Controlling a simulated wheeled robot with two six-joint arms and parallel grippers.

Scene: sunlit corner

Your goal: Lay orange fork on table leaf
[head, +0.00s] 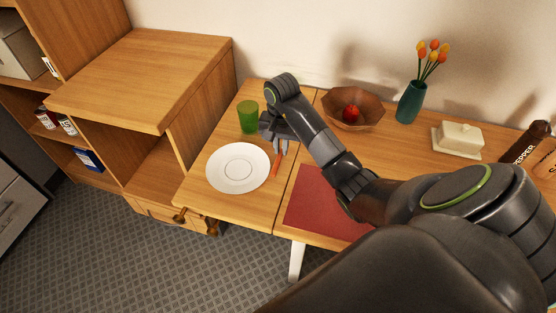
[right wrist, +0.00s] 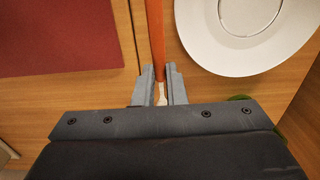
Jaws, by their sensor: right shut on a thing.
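The orange fork (head: 277,166) is in my right gripper (head: 279,146), just right of the white plate in the head view. In the right wrist view, the fork's orange length (right wrist: 156,40) runs up from between the two fingers of my right gripper (right wrist: 158,88), which are shut on it. A pale end shows between the fingers. The fork is over the table leaf (head: 252,207), left of the seam; I cannot tell whether it touches the wood. My left gripper is not in view.
The white plate (head: 238,168) and green cup (head: 248,117) stand on the leaf. A red mat (head: 318,205) lies right of the seam. A bowl with a red fruit (head: 353,108), a teal vase (head: 410,102) and a butter dish (head: 458,139) stand farther right.

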